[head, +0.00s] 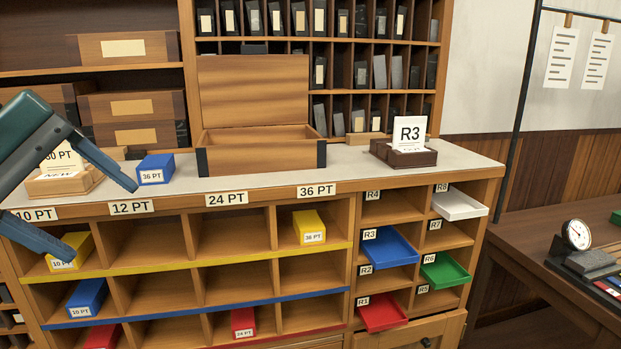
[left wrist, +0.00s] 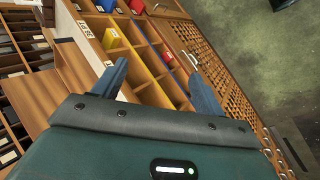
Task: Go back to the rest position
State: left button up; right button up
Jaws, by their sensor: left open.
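My left gripper (head: 102,217) comes in from the left in the head view, in front of the left end of the cabinet. Its two fingers are spread wide with nothing between them. In the left wrist view the open fingers (left wrist: 158,72) point towards the cabinet's pigeonholes. A blue block marked 36 PT (head: 156,169) lies on the countertop just beyond the upper fingertip, apart from it as far as I can tell. A yellow block marked 10 PT (head: 73,249) sits in the top left pigeonhole, partly behind the lower finger. My right gripper is not in view.
An open wooden box (head: 262,159) and a card holder marked R3 (head: 405,155) stand on the pale countertop (head: 345,160). A yellow block (head: 309,228) sits in the 36 PT column. Coloured trays, such as a blue one (head: 391,249), protrude at right. A side table (head: 545,240) stands far right.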

pick_arm(q)
jog(key=w+a+f+n+t+h, duration=0.25)
jog(key=f+n+h, duration=0.2)
jog(key=n, duration=0.45)
jog(key=w+a+f+n+t+h, duration=0.2)
jog(key=w+f+n+t+h, duration=0.15)
jog(key=f+n, duration=0.45)
notch_tip(320, 180, down, 18)
jog(key=a+n+t+y+p, duration=0.2)
jog(key=n+t+y, duration=0.45)
jog(key=n, duration=1.85)
jog(key=s+d+f+n+g+y, duration=0.1)
jog(key=s+d+f+n+g, duration=0.2)
jog(key=s+d+f+n, duration=0.3)
jog(key=s+d+f+n+g+y, duration=0.2)
jog(key=s+d+f+n+g, duration=0.2)
jog(key=s+d+f+n, duration=0.3)
notch_tip(320, 180, down, 5)
jog(key=d+n, duration=0.2)
jog(key=n, duration=0.3)
jog(key=shift+s, duration=0.2)
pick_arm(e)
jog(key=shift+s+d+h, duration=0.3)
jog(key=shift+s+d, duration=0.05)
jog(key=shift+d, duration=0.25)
pick_arm(q)
jog(key=shift+y, duration=0.25)
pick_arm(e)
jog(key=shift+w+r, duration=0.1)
